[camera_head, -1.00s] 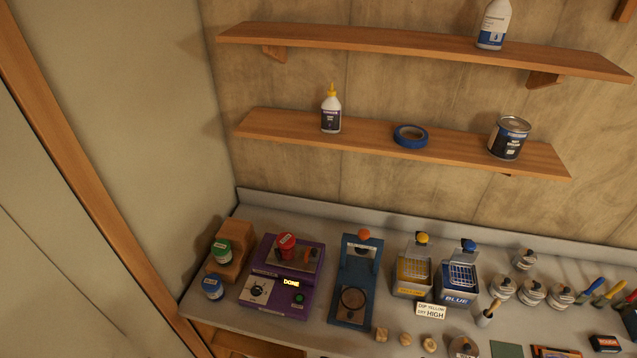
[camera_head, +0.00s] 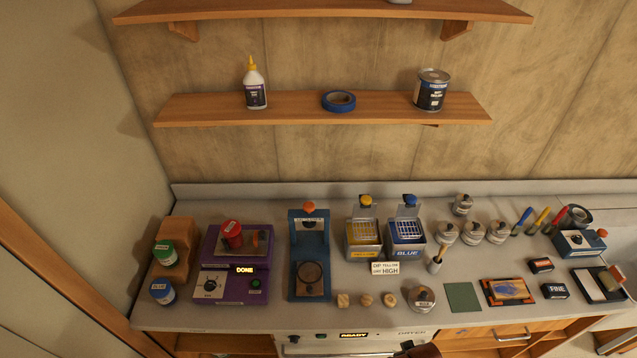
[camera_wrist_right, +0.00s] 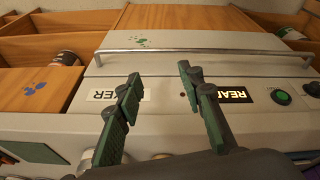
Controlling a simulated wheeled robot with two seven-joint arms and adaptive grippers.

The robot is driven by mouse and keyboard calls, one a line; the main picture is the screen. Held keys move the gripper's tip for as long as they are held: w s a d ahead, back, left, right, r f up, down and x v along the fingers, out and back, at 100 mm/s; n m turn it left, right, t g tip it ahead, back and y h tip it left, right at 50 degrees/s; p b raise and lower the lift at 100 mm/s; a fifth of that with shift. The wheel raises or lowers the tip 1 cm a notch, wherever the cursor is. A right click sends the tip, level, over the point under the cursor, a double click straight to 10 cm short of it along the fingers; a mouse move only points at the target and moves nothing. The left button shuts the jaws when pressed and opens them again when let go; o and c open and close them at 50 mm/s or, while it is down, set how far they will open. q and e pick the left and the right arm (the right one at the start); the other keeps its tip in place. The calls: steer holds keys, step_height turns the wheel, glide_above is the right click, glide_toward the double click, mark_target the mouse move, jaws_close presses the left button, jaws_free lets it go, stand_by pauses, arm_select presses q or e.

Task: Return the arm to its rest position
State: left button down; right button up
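My right gripper (camera_wrist_right: 160,76) shows in the right wrist view with its two dark green fingers apart and nothing between them. It is in front of the pale front panel of the dryer (camera_wrist_right: 245,75), which has a lit READY display, a green button and a long bar handle. I cannot tell whether the fingers touch the panel. The dryer (camera_head: 312,338) also shows at the bottom of the head view. A small dark shape at the bottom edge there may be part of my right arm. My left gripper is in neither view.
The bench (camera_head: 210,325) is crowded. It holds a purple machine (camera_head: 225,284) reading DONE, a blue press (camera_head: 309,245), yellow (camera_head: 363,254) and blue (camera_head: 407,250) dip tanks, and several jars and tools. Two wall shelves hang above. Wooden drawers (camera_wrist_right: 35,90) flank the dryer.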

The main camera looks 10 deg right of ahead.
steer(key=s+f+b, duration=0.3)
steer(key=f, duration=0.8)
steer(key=s+a+f+g+b, duration=0.1)
steer(key=s+f+b, duration=0.1)
steer(key=f, duration=1)
steer(key=s+f+b, duration=0.3)
steer(key=f, duration=0.8)
steer(key=s+f+n+g+b, duration=0.1)
steer(key=s+f+b, duration=0.4)
steer(key=s+f, duration=1)
steer(key=shift+s+f+y+b, duration=0.2)
steer(key=shift+f+y+b, duration=0.15)
steer(key=shift+f, duration=0.6)
